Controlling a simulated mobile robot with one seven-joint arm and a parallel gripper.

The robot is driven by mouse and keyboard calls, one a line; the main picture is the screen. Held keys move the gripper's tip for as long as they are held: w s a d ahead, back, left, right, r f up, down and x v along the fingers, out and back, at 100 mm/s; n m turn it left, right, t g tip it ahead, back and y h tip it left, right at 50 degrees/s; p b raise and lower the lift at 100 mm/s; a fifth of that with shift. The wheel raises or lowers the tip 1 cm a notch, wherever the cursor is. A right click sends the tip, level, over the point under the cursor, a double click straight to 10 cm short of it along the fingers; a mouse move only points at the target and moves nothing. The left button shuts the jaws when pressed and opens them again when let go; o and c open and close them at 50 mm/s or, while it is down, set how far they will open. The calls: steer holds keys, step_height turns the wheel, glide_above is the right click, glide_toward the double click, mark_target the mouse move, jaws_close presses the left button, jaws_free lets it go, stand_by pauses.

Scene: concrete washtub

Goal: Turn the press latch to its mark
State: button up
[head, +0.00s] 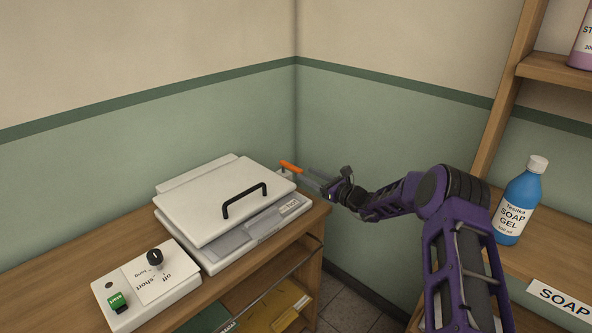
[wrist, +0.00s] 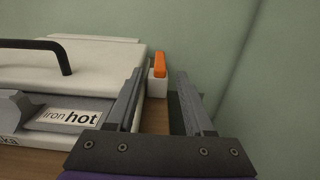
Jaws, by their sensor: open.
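The press latch is an orange lever (head: 291,167) on a small white block at the right rear of the white press (head: 215,205). In the wrist view the orange lever (wrist: 160,63) stands on its white block (wrist: 157,84), seen between my fingertips and beyond them. My gripper (head: 312,179) is open and empty, just right of the lever in the head view; I see no contact. In the wrist view my gripper (wrist: 160,78) points toward the latch. I cannot make out the latch's mark.
The press lid's black handle (head: 245,198) and a label "iron hot" (wrist: 71,117) lie left of my gripper. A control box (head: 147,285) with a black knob stands at the front left. Green walls close in behind. A blue soap gel bottle (head: 516,205) stands right.

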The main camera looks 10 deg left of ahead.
mark_target(302, 171)
steer(key=shift+x, duration=3.15)
jaws_close()
